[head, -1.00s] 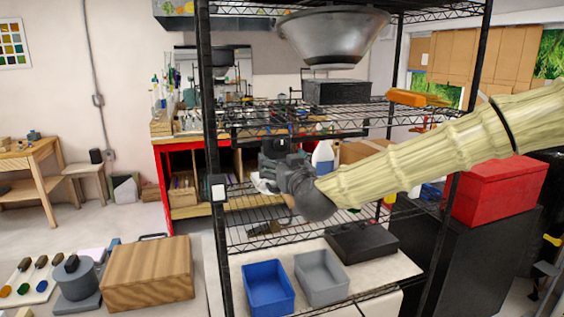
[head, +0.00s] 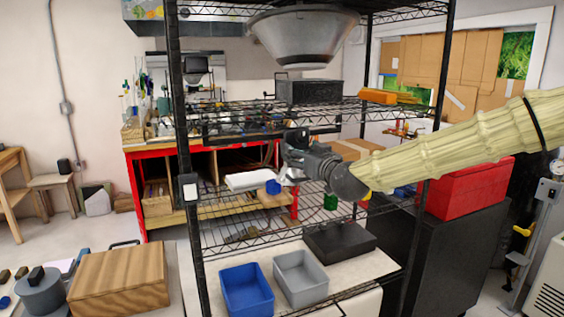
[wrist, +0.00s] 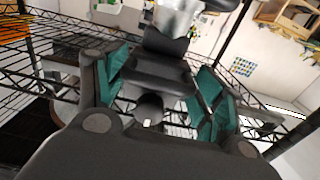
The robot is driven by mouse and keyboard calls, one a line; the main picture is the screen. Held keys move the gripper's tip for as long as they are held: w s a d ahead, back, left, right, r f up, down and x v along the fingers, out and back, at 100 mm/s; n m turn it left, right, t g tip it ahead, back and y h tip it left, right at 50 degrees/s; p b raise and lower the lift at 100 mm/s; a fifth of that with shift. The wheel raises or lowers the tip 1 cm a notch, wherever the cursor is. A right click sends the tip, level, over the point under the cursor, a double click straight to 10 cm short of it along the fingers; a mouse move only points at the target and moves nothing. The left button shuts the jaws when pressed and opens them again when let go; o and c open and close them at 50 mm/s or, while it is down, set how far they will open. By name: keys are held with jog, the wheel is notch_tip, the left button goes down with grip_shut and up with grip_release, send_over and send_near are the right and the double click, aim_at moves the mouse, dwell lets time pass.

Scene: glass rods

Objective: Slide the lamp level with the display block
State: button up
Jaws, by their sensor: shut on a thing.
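My gripper (head: 288,172) is inside the black wire rack, below the middle shelf, reaching left; it appears small and partly blurred. In the wrist view my gripper (wrist: 158,90) has its teal-padded fingers on either side of a dark grey piece (wrist: 155,72). I cannot tell whether this piece is the lamp. Below it shows a round dark knob with a small white spot. A small white-faced box (head: 190,190) sits on the rack's left front post, apart from my gripper. No display block can be named for certain; a black block (head: 308,92) stands on the middle shelf.
The wire rack's posts and shelves (head: 225,212) surround my gripper. A metal bowl (head: 305,40) is above, with an orange item (head: 378,96) to the right. Blue (head: 246,288) and grey (head: 300,278) bins and a black box (head: 338,240) stand lower. A wooden block (head: 120,278) is at left.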

jog(key=shift+w+d+r, duration=0.2)
jog(key=shift+d+r, duration=0.1)
jog(key=shift+d, duration=0.2)
jog(key=o, duration=1.5)
jog(key=shift+a, duration=0.1)
jog(key=shift+f, duration=0.2)
jog(key=v, duration=1.2)
jog(key=shift+f, duration=0.1)
jog(key=shift+s, duration=0.1)
